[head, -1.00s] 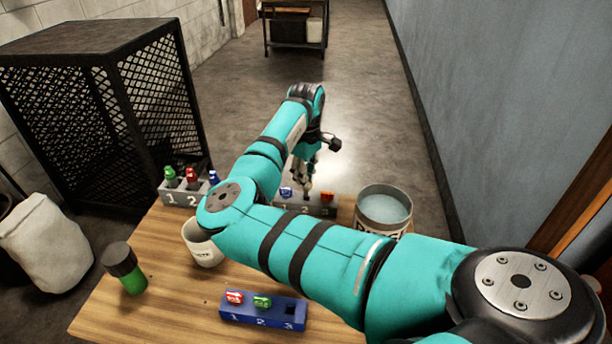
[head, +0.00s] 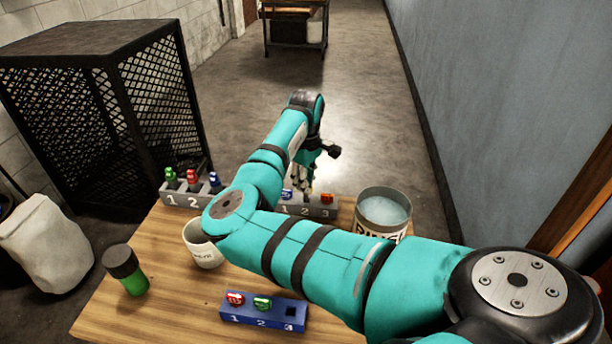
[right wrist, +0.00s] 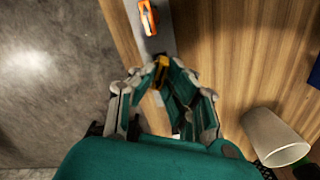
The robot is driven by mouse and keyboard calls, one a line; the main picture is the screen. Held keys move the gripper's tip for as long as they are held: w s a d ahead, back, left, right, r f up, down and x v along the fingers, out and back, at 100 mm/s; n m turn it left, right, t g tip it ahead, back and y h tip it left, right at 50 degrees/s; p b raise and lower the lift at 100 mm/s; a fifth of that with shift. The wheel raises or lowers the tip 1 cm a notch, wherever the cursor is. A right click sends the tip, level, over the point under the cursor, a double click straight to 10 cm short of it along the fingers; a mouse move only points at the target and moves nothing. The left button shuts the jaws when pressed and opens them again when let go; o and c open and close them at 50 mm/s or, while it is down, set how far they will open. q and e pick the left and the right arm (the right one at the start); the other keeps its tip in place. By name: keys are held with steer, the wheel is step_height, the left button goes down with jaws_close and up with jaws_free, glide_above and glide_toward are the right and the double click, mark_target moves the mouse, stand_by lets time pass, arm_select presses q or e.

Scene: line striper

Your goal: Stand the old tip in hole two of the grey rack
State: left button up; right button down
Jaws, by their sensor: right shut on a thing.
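The grey rack (head: 324,207) stands at the back middle of the table. A blue-and-white piece (head: 287,194) is at hole one and an orange piece (head: 327,198) at hole three. My right gripper (head: 307,190) is at the rack's middle, near hole two. In the right wrist view it (right wrist: 160,74) is shut on a small yellow-brown tip (right wrist: 161,68), at the end of the grey rack (right wrist: 165,42) that shows there. Whether the tip is inside the hole or just above it I cannot tell. The left gripper is out of view.
Another grey rack (head: 174,199) with green, red and blue pieces stands back left. A blue rack (head: 262,316) with red and green pieces is in front. A bucket (head: 383,228), a white cup (head: 203,252) and a green bottle (head: 134,284) stand around my arm.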

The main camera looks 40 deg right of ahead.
steer(key=shift+f, duration=1.15)
stand_by(0.4)
steer(key=c, duration=1.3)
jaws_free()
steer(key=shift+o, duration=0.5)
steer(key=shift+o, duration=1.1)
step_height(320, 180, up, 7)
steer(key=p, duration=0.9)
